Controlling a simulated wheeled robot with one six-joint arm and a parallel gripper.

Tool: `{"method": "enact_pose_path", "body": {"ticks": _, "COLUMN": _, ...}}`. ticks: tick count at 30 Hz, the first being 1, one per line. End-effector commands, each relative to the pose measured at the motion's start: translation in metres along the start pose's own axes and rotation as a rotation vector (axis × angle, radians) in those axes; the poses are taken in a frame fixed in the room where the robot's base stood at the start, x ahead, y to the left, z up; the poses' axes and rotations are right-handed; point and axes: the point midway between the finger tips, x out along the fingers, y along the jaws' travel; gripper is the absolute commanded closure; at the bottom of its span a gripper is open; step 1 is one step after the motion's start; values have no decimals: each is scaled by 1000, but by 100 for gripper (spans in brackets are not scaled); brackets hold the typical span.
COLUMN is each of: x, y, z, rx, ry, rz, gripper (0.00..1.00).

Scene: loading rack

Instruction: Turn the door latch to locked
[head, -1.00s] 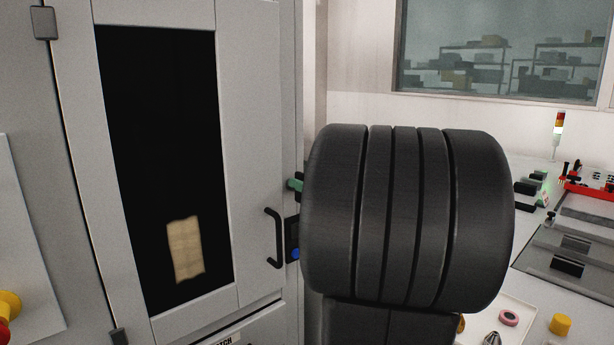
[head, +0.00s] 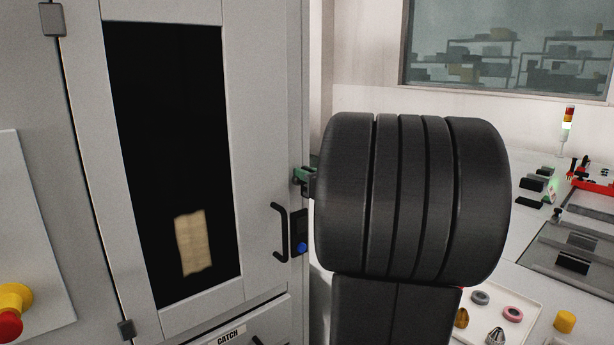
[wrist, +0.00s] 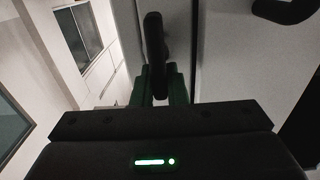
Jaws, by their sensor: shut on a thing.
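The cabinet door (head: 262,140) is shut, with a tall dark window and a black bar handle (head: 281,232). My gripper (wrist: 160,78) has green fingers on both sides of the dark, upright door latch (wrist: 154,38) in the wrist view, and is shut on it. In the head view the green fingertips (head: 302,177) show at the door's right edge, above the handle. My dark arm hides most of the gripper there, and I cannot make out the latch in that view.
A dark box with a blue button (head: 301,247) sits beside the handle. A yellow and red knob (head: 12,310) is at the lower left. On the right, a bench holds a white tray (head: 524,318) of small parts, a yellow cylinder (head: 565,321) and a signal light (head: 567,128).

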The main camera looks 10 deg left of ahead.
Motion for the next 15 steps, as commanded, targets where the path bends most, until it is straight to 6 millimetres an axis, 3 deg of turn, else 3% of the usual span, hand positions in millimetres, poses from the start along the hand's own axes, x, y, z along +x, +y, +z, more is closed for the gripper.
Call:
{"method": "enact_pose_path", "body": {"ticks": 1, "x": -1, "y": 0, "z": 9, "rx": 6, "ry": -14, "rz": -1, "gripper": 100}}
{"method": "enact_pose_path", "body": {"ticks": 15, "x": -1, "y": 3, "z": 16, "rx": 153, "ry": -18, "rz": 0, "gripper": 100}}
